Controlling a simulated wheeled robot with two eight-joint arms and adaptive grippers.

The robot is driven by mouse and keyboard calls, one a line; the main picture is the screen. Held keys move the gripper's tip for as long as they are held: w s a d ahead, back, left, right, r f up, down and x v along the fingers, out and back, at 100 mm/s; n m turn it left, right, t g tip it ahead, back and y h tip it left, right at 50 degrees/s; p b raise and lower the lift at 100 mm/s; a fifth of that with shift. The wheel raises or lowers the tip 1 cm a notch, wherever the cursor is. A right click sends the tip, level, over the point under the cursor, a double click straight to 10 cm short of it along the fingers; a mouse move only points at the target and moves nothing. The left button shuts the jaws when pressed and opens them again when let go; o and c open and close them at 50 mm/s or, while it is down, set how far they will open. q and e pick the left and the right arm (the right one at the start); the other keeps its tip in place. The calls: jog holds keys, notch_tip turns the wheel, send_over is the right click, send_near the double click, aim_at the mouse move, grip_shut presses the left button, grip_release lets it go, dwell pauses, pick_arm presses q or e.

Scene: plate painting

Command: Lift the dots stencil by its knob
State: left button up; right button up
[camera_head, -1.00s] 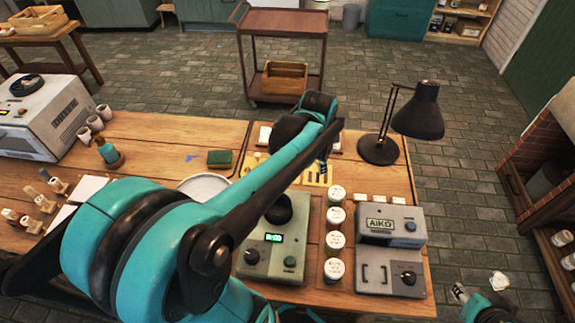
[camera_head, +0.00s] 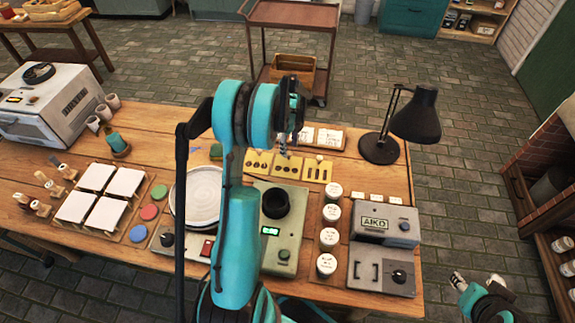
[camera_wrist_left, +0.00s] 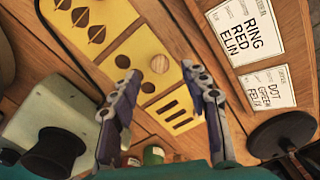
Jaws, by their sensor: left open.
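The yellow dots stencil (camera_head: 287,168) lies on the table between two other yellow stencils. In the left wrist view the dots stencil (camera_wrist_left: 140,50) shows dark round holes and a larger brown round knob (camera_wrist_left: 159,64). My left gripper (camera_head: 284,150) is over the stencils in the head view. In the left wrist view my left gripper (camera_wrist_left: 165,90) is open, its fingers spread to either side of the dots stencil, with nothing between them. My right gripper (camera_head: 476,282) is at the lower right, away from the stencils; its jaws are too small to read.
The leaf stencil (camera_wrist_left: 95,22) and the slotted stencil (camera_wrist_left: 178,118) flank the dots stencil. Order cards (camera_head: 331,139) lie behind. A black lamp (camera_head: 379,150) stands to the right, lidded jars (camera_head: 332,213) in front. A plate (camera_head: 197,196) is on the left.

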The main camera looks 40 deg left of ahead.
aim_at(289, 153)
pick_arm(q)
notch_tip(289, 153, down, 5)
jog(key=shift+a+b, duration=0.15)
jog(key=shift+b, duration=1)
jog(key=shift+r, duration=0.1)
jog(key=shift+c, duration=0.3)
grip_shut()
jog(key=shift+r, duration=0.1)
